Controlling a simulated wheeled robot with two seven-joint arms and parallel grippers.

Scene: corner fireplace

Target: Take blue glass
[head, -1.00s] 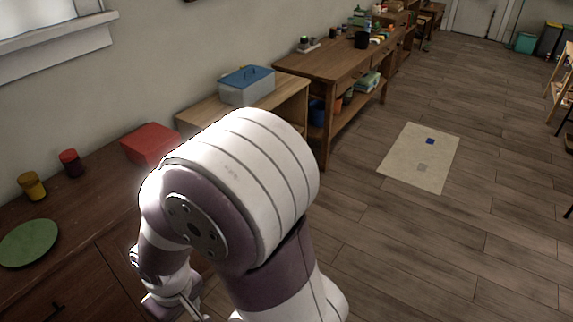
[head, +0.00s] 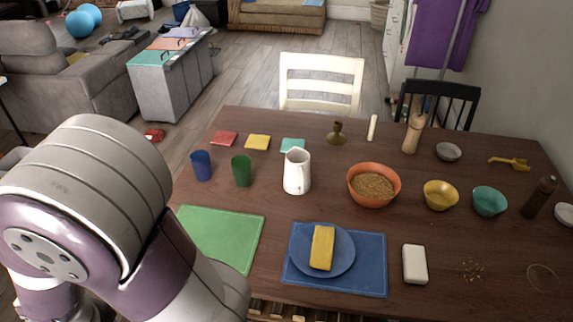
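The blue glass (head: 202,165) stands upright on the left part of the dark wooden table (head: 330,218). A green glass (head: 241,170) stands just right of it, apart from it. My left arm fills the lower left of the head view, with its upper links in front of the table's left edge. Neither my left gripper nor my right gripper shows in this view.
A white pitcher (head: 297,171) and an orange bowl of grain (head: 373,186) stand right of the glasses. A green placemat (head: 220,238) lies in front of them. A blue plate (head: 321,250) holds a yellow block. A white chair (head: 321,84) stands behind the table.

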